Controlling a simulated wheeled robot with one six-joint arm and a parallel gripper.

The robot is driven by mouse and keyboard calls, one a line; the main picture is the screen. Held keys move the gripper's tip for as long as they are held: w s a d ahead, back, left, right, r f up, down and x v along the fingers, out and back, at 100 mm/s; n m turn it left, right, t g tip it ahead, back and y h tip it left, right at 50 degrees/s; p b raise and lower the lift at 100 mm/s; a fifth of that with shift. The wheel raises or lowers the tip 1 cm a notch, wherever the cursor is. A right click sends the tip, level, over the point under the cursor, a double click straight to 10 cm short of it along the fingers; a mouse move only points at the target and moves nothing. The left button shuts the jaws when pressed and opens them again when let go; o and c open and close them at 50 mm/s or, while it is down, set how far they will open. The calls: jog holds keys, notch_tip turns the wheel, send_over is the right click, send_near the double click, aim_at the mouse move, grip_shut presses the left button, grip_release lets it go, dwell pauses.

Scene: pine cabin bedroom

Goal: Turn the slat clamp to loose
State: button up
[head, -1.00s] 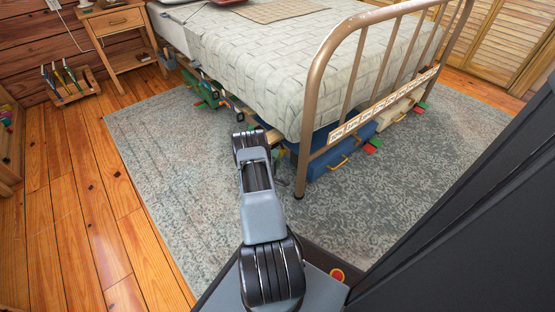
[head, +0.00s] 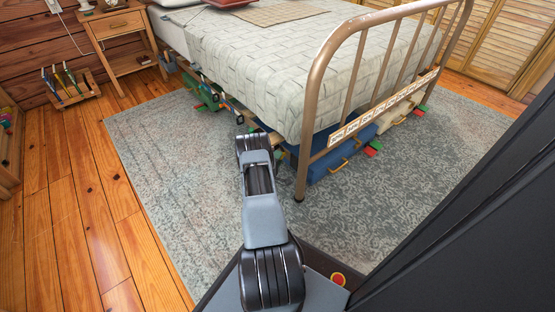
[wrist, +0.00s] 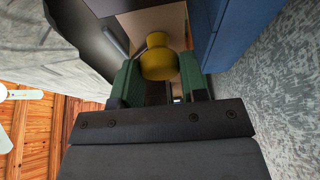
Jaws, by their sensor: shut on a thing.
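The slat clamp shows in the wrist view as a yellow knob (wrist: 158,62) in front of a pale wooden board (wrist: 150,22). My gripper (wrist: 156,82) has its green fingers on either side of the knob and is shut on it. The lower part of the knob is hidden between the fingers. I see no marks that tell how far the clamp is turned. In the head view the knob and my fingertips are hidden behind my arm, by the side of the bed (head: 300,70).
A blue box (wrist: 240,35) stands close on the right in the wrist view. The metal footboard (head: 318,85) rises right of my arm. Blue (head: 330,160) and other storage boxes lie under the bed. The rug (head: 170,165) on the left is clear.

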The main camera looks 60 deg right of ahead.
jog(key=shift+c, duration=0.7)
jog(key=shift+m, duration=0.3)
jog(key=m+g+h, duration=0.1)
jog(key=m+g, duration=0.1)
jog(key=m, duration=0.5)
jog(key=m+g+h, duration=0.1)
jog(key=m+g, duration=0.2)
jog(key=m, duration=0.4)
jog(key=m+g+h, duration=0.1)
jog(key=m+g, duration=0.2)
jog(key=m, duration=0.4)
jog(key=shift+w+d+f, duration=0.1)
jog(key=shift+w+f, duration=0.15)
jog(key=shift+f, duration=0.15)
jog(key=shift+m, duration=0.6)
jog(key=o, duration=0.9)
jog(key=shift+r+g, duration=0.1)
jog(key=shift+g, duration=0.2)
